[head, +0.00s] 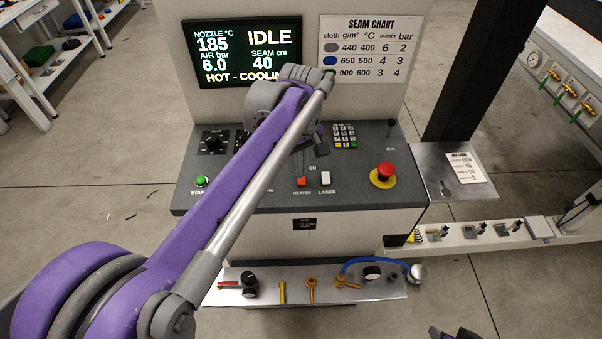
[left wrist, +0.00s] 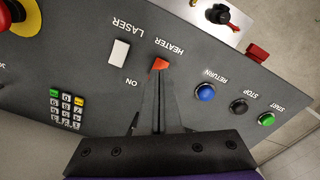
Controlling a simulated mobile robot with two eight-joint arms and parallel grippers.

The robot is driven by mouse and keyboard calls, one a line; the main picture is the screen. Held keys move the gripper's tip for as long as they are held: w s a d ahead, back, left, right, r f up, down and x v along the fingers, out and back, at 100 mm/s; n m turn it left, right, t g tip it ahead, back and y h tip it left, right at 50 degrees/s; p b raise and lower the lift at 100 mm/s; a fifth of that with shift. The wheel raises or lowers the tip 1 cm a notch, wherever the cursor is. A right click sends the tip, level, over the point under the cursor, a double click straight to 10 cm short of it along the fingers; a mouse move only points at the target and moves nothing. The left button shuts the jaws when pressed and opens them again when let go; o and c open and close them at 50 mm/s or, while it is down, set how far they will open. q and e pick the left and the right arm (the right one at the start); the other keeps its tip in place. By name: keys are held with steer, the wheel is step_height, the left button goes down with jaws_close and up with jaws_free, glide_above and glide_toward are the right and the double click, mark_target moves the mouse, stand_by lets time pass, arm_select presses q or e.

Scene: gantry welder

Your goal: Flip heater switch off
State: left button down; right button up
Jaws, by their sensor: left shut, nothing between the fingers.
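The heater switch (head: 301,181) is a small red-orange rocker on the sloping dark console, labelled HEATER, with ON printed behind it. In the left wrist view the red rocker (left wrist: 159,64) sits right at my fingertips, next to the white LASER switch (left wrist: 119,52). My left gripper (head: 303,173) is shut and empty, reaching down over the console from behind the switch. Its thin dark fingers (left wrist: 158,76) end at the rocker's edge; I cannot tell whether they touch it. My right gripper's fingers are not seen.
The screen (head: 245,52) reads IDLE, 185 and HOT - COOLING. A red emergency button (head: 384,170) and a keypad (head: 345,136) stand to the right. Green START (head: 201,182) is to the left, and blue RETURN (left wrist: 205,92) is nearby. A tool shelf (head: 265,293) runs below.

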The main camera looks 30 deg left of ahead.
mark_target(302, 181)
arm_select(q)
step_height(302, 181, up, 5)
steer(key=p, duration=0.3)
arm_select(e)
steer(key=r, duration=0.2)
steer(key=w+r, duration=0.1)
steer(key=r, duration=0.1)
steer(key=shift+w+r, duration=0.1)
steer(key=shift+w, duration=0.05)
